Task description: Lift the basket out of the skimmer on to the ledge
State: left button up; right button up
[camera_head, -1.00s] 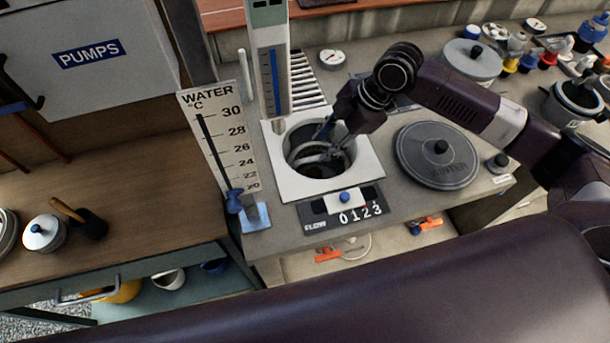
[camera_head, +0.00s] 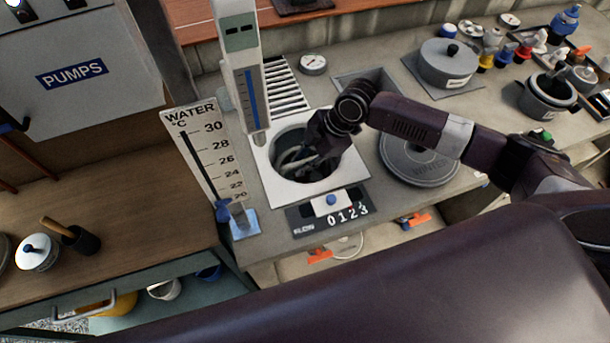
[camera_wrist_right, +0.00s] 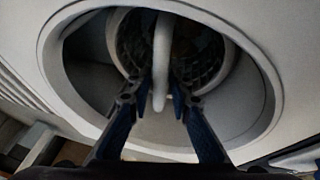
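The skimmer is a round dark well in a white square plate (camera_head: 262,170) on the stone ledge (camera_head: 385,205). The basket (camera_wrist_right: 205,75), with a dark mesh wall and pale rim, sits down inside the well in the right wrist view. Its pale handle (camera_wrist_right: 162,50) stands up across the middle. My right gripper (camera_wrist_right: 166,88) reaches into the well. Its two fingers are apart, one on each side of the handle, with gaps visible. In the head view the wrist hides part of the well and the fingers. My left gripper is not in view.
A grey round lid (camera_head: 415,160) lies on the ledge right of the skimmer. A flow counter (camera_head: 330,211) is at its front edge. A water temperature board (camera_head: 205,150) and tall gauge (camera_head: 246,85) stand at its left. A lidded pot (camera_head: 448,65) stands behind.

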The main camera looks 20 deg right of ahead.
grip_shut()
jog(key=shift+r, duration=0.1)
jog(key=shift+r, duration=0.15)
notch_tip(320, 180, up, 20)
jog(key=b, duration=0.2)
dwell(0.5)
jog(key=shift+p, duration=0.6)
